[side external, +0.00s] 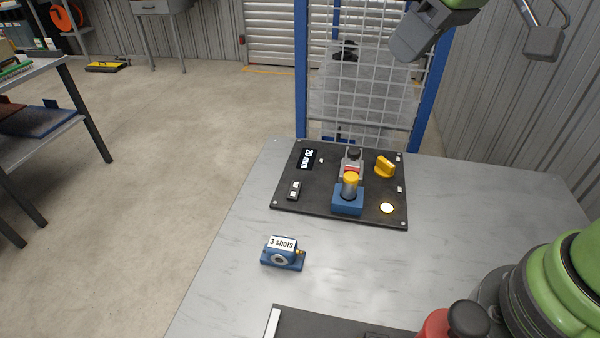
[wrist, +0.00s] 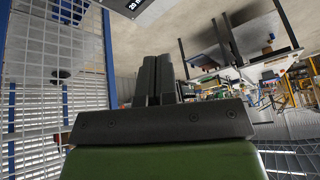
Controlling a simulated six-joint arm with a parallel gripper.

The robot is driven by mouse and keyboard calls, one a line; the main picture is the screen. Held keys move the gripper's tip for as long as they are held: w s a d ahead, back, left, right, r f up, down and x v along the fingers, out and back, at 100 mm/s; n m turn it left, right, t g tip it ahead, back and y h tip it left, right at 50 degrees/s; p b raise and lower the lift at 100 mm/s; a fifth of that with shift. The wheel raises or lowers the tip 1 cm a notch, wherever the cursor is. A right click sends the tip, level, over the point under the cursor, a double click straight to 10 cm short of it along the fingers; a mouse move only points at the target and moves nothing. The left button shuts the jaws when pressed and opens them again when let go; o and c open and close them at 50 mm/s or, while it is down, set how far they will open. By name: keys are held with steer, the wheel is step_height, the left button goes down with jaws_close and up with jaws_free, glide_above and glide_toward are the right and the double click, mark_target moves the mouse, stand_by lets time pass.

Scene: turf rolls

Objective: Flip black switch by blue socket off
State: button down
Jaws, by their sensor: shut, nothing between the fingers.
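In the side external view a dark panel (side external: 330,212) lies on the grey table. A blue socket (side external: 348,205) stands at its front middle, with a yellow-topped grey plug (side external: 350,184) upright in it. A small black switch (side external: 293,190) with pale patches sits to the left of the socket; its on or off position is too small to tell. My gripper (wrist: 153,76) shows in the wrist view with its two dark fingers together and nothing between them. It is away from the panel; its fingertips are not clear in the side external view.
The panel also carries a dark display (side external: 308,158), a yellow knob (side external: 385,166), a lit round button (side external: 387,208) and a grey-and-red fitting (side external: 351,164) behind the socket. A blue device labelled "3 shots" (side external: 283,254) stands in front. A mesh fence (side external: 360,95) rises behind.

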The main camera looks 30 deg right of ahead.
steer(key=w+a+f+n+g, duration=0.1)
steer(key=w+a+f+n, duration=0.2)
steer(key=w+f, duration=0.35)
steer(key=n+g, duration=0.1)
steer(key=n, duration=0.3)
glide_above(295, 184)
steer(key=s+d, duration=0.1)
steer(key=s, duration=0.3)
step_height(295, 184, down, 7)
steer(key=shift+w+d, duration=0.15)
steer(key=shift+d, duration=0.05)
steer(key=shift+f, duration=0.1)
steer(key=shift+m, duration=0.3)
steer(key=x, duration=0.8)
steer(key=d+x, duration=0.1)
steer(key=x, duration=0.3)
steer(key=shift+s+f, duration=0.25)
steer(key=shift+f, duration=0.05)
steer(key=shift+w+d+f, duration=0.1)
steer(key=shift+w+f, duration=0.05)
steer(key=shift+f, duration=0.55)
